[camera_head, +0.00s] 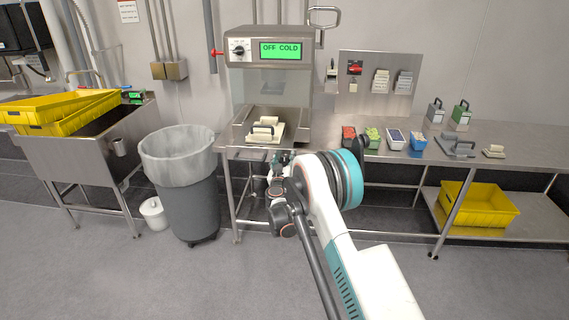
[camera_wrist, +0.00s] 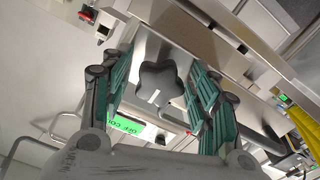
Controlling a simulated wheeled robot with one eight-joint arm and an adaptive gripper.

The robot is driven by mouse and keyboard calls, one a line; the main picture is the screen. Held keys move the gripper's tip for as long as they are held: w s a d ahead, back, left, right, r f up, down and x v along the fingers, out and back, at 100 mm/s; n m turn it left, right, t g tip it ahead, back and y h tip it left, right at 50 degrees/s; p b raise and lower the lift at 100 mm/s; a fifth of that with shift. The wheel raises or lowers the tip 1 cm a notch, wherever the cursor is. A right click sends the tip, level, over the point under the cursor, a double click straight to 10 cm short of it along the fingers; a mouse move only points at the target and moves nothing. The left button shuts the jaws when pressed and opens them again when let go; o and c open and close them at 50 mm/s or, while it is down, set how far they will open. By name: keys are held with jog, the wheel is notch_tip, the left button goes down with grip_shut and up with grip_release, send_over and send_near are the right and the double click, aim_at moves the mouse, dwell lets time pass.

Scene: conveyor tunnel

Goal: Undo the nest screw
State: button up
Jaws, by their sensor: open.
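A dark lobed knob (camera_wrist: 161,83) with a white line on its face shows in the wrist view; it looks like the nest screw. My gripper (camera_wrist: 164,72) is open, with teal-padded fingers on the left and right of the knob. Whether either pad touches it I cannot tell. In the head view my gripper (camera_head: 281,160) is at the front of the bench, below the machine. The knob is hidden there.
The machine (camera_head: 240,80) has a display (camera_head: 281,51) reading "OFF COLD". A grey bin (camera_head: 190,195) stands left of my arm. A yellow tray (camera_head: 478,215) is on the lower shelf.

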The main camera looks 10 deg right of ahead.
jog(key=c, duration=1.1)
